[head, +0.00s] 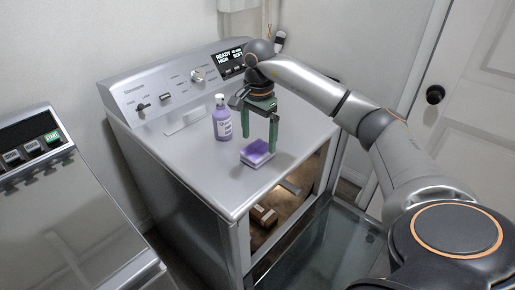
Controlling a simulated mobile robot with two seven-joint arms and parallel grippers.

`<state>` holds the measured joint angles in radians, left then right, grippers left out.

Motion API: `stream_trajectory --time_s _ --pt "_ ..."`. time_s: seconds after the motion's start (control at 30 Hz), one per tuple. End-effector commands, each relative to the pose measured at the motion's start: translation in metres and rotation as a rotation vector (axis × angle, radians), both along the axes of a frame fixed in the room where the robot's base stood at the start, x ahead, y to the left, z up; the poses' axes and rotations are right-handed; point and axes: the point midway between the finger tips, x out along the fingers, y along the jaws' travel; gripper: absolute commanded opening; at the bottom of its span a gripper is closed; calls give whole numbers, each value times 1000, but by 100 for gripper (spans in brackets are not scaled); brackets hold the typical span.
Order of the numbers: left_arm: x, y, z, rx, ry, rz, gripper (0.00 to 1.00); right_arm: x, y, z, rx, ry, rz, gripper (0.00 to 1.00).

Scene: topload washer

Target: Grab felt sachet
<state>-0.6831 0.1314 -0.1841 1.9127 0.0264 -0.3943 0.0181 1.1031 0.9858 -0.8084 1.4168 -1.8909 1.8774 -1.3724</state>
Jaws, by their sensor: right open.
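A small purple felt sachet (257,153) with a paler lower edge lies on the grey top of the washer (190,160), near its front right. My right gripper (259,143) points down with its two green fingers spread apart. Its fingertips are at the back and right side of the sachet in the head view. I cannot tell whether they touch it or hang just above it. Nothing is held between them. My left gripper is out of the picture.
A purple bottle (222,121) with a white cap stands just left of the gripper. The control panel (185,80) rises behind it. The washer top is clear at the front left. A second appliance (60,200) stands at the left, a white door (470,100) at the right.

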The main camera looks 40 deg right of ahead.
Motion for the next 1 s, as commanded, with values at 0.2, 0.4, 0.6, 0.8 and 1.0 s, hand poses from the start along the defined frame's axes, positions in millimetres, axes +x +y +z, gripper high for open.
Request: stream_trajectory --time_s 0.2,0.4,0.6,0.8,1.0 --pt "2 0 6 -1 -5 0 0 1 1 -33 1 4 0 100" --pt "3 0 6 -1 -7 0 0 2 2 -41 2 0 0 100" --pt "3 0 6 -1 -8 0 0 2 2 -41 1 1 0 93" --pt "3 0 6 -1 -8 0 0 2 2 -41 1 1 0 71" --pt "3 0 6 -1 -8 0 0 2 2 -41 1 1 0 48"
